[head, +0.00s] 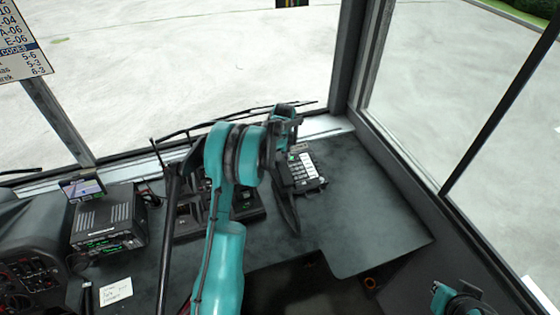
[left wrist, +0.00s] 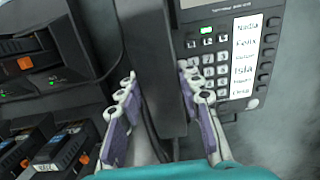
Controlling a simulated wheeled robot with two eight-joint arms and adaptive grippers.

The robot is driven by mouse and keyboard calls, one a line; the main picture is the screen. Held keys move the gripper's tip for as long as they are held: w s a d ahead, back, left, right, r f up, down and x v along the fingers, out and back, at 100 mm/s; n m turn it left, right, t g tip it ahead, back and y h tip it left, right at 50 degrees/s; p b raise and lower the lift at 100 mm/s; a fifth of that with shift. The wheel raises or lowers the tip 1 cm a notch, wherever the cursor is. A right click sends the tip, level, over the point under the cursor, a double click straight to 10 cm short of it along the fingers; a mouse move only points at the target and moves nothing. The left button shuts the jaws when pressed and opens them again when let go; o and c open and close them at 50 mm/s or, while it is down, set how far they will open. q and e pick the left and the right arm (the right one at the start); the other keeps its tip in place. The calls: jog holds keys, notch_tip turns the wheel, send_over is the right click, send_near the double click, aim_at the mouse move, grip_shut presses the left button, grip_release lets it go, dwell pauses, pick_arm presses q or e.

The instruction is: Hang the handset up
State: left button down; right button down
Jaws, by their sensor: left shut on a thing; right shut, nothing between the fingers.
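The desk phone (head: 303,172) stands on the dashboard, its keypad and white name labels facing up; it also shows in the left wrist view (left wrist: 232,60). The dark handset (left wrist: 155,50) runs lengthwise between the fingers of my left gripper (left wrist: 162,104), which is shut on it. The handset lies along the left side of the keypad and hides the cradle area; I cannot tell whether it touches the phone. In the head view the handset's lower end (head: 289,215) sticks out toward me. My right gripper (head: 440,292) is shut and empty at the lower right, away from the phone.
A radio unit (head: 108,222) with a small screen (head: 82,187) stands at left. Chargers with handheld radios (left wrist: 62,148) stand left of the phone, close to my left gripper. A note (head: 116,291) lies in front. The dashboard right of the phone (head: 375,225) is clear.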

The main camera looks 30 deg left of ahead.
pick_arm(q)
jog(key=shift+f, duration=0.1)
dwell(0.7)
jog(key=c, duration=1)
grip_release()
jog(key=shift+o, duration=0.2)
